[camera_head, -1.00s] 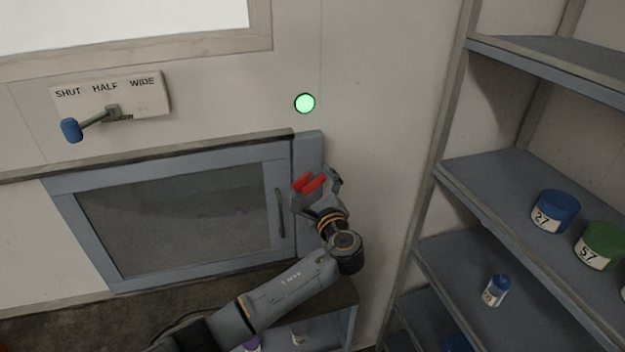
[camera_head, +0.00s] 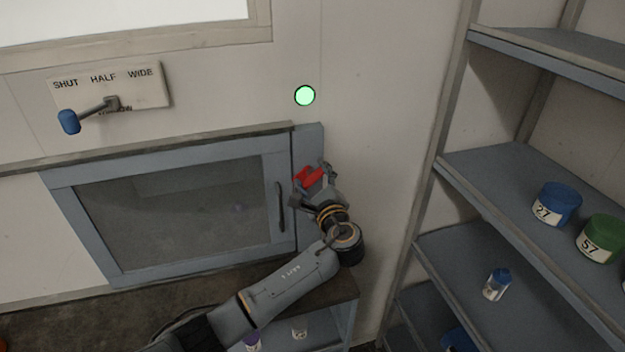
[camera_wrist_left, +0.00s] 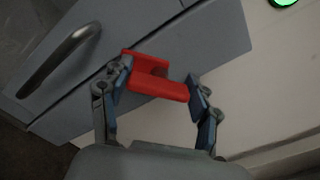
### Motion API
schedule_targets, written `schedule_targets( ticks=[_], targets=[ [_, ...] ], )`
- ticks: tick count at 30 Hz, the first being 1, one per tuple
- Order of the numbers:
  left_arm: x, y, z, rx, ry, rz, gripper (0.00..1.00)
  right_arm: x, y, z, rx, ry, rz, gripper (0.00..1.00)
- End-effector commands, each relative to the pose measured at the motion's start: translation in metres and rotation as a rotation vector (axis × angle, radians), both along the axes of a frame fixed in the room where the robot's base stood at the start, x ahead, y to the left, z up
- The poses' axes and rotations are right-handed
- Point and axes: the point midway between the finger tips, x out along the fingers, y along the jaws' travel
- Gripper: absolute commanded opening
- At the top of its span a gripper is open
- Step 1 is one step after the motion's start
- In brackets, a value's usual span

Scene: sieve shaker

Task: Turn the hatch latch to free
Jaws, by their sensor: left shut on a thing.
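The red hatch latch (camera_head: 309,173) is on the blue-grey frame strip to the right of the hatch (camera_head: 180,210). It also shows in the left wrist view (camera_wrist_left: 158,88) as a red block with a raised part at its left. My left gripper (camera_head: 311,181) is shut on the latch, with one finger at each end of it, as the left wrist view (camera_wrist_left: 161,84) shows. The hatch lies flat in its frame, with a dark handle (camera_head: 281,206) beside the latch. The fingers partly cover the latch in the head view. My right gripper is out of view.
A round green light (camera_head: 305,96) is on the wall above the latch. A lever plate (camera_head: 150,88) marked SHUT, HALF, WIDE is at upper left, its blue-knobbed lever (camera_head: 69,121) pointing left. Shelves (camera_head: 500,170) with a blue jar (camera_head: 556,205) and a green jar (camera_head: 601,238) stand right.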

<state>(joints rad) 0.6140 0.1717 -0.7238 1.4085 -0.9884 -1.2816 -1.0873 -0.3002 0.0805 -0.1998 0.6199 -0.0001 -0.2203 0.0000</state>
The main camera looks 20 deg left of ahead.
Motion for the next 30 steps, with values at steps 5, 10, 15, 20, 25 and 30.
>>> schedule_targets(
  ticks=[5, 10, 15, 20, 25, 30],
  targets=[
    [0.0, 0.0, -0.006, -0.1, -0.068, 0.0, 0.3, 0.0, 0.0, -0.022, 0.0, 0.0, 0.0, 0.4],
    [-0.001, 0.001, -0.007, -0.228, -0.155, 0.001, 0.3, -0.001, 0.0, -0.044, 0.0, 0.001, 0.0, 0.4],
    [-0.001, 0.001, -0.008, -0.362, -0.245, 0.002, 0.3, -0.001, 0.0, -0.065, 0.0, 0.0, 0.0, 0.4],
    [-0.001, 0.001, -0.008, -0.479, -0.323, 0.0, 0.3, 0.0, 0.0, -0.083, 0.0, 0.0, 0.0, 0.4],
    [-0.001, 0.001, -0.007, -0.583, -0.394, 0.0, 0.3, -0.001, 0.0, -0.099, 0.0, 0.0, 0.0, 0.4],
    [-0.001, 0.001, -0.007, -0.66, -0.446, 0.002, 0.3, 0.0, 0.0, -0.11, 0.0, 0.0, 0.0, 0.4]
  ],
)
